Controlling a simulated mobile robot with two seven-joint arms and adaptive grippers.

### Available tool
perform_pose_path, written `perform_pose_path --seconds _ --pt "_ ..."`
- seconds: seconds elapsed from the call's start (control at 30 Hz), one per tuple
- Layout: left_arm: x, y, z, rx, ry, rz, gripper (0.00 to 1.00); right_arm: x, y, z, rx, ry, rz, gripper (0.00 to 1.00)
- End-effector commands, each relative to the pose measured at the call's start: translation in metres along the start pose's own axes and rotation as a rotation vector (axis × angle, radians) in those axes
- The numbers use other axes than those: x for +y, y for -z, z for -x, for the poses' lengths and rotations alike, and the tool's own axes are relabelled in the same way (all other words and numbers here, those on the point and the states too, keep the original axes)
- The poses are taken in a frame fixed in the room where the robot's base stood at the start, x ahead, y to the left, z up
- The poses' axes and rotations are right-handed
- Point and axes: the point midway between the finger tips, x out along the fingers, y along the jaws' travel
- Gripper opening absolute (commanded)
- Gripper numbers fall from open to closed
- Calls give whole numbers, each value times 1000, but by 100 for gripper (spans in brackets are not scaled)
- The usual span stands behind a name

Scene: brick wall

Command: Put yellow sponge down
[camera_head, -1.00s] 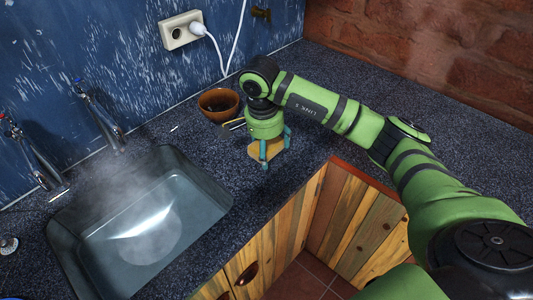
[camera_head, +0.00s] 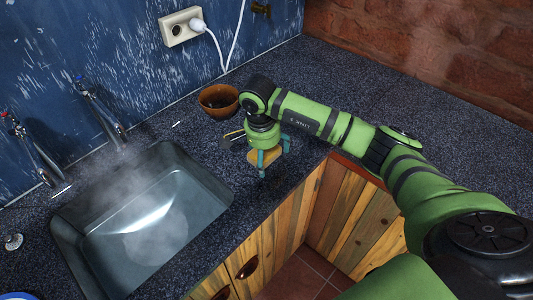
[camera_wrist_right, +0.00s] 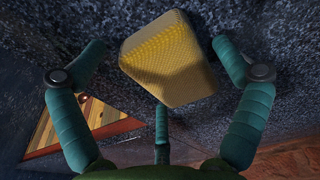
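The yellow sponge (camera_head: 266,155) is at my right gripper (camera_head: 272,158), over the dark speckled counter near its front edge. In the right wrist view, the sponge (camera_wrist_right: 168,62) sits between the spread fingers of my right gripper (camera_wrist_right: 160,58). A gap shows between the left finger and the sponge; the right fingertip is close to it. The fingers look open around it. I cannot tell whether the sponge rests on the counter. My left gripper is not in view.
A brown bowl (camera_head: 219,98) stands behind my right gripper, with some thin items (camera_head: 232,136) lying nearer. A steaming sink (camera_head: 150,215) is on the left, with taps behind it. The counter (camera_head: 400,105) is clear at the back right.

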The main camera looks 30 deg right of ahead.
Motion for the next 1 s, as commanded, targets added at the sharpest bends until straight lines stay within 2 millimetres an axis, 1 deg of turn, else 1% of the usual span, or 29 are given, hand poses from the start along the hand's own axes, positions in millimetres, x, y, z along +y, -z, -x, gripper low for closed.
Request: perform_pose_path --seconds 0.27,0.37,0.43,0.57,0.7,0.83,0.9,1.0 --pt "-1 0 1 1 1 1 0 0 0 1 0 0 0 100" --pt "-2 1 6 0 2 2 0 0 0 5 -1 0 -1 100" --pt "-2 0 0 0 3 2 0 -1 1 10 0 4 0 100" --pt "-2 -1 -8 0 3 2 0 -2 1 34 1 7 1 100" --pt "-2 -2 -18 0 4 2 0 -2 1 66 2 6 0 100" --pt "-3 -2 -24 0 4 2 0 -1 1 94 2 5 0 100" --pt "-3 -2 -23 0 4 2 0 -1 1 107 2 3 -1 100" --pt "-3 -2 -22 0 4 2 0 0 1 117 2 2 -1 100"
